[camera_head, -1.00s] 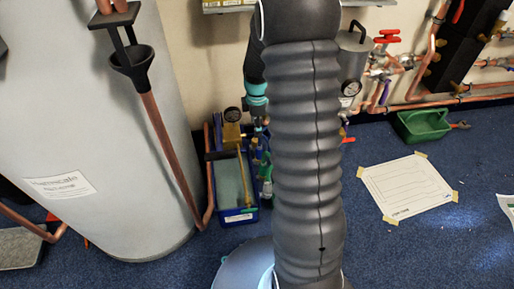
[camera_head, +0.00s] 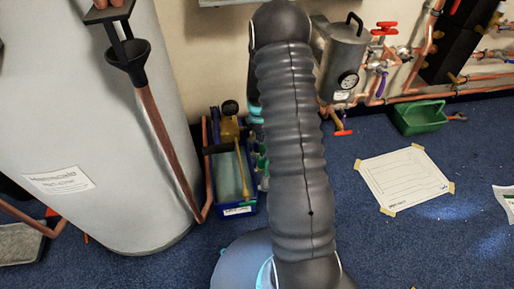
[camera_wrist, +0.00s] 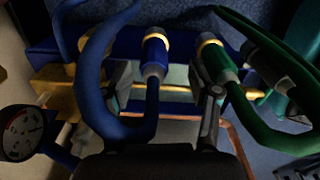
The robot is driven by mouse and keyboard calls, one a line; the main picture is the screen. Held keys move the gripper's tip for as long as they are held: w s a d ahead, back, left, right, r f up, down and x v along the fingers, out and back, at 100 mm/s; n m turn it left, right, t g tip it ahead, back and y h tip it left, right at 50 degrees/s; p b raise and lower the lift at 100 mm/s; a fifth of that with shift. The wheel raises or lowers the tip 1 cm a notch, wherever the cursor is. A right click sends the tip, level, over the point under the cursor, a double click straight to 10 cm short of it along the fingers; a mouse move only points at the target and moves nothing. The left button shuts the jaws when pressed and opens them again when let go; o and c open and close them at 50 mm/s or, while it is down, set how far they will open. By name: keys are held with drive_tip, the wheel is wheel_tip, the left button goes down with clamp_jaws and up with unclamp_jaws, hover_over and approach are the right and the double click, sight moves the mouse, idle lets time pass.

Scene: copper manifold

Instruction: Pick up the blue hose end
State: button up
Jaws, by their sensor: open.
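The blue hose end (camera_wrist: 156,50), a blue fitting with a brass ring and a grey tip, shows in the wrist view at the upper middle. Its blue hose (camera_wrist: 92,85) loops on the left. My gripper (camera_wrist: 168,86) is open, with one finger to the left and one to the right of the blue hose end. The fingers look apart from it. A green hose end (camera_wrist: 212,58) with a brass ring lies close by the right finger. In the head view my arm hides my gripper and the hose ends.
A round gauge (camera_wrist: 22,132) is at the left of the wrist view, and a green hose (camera_wrist: 270,75) curves on the right. In the head view a blue tray (camera_head: 240,211) stands beside a white cylinder (camera_head: 105,130). Copper pipes (camera_head: 440,97) run along the wall.

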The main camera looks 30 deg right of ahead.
drive_tip(key=shift+w+f, duration=0.2)
drive_tip(key=shift+f, duration=1.1)
drive_tip(key=shift+w+f, duration=0.15)
drive_tip(key=shift+f, duration=1.15)
clamp_jaws()
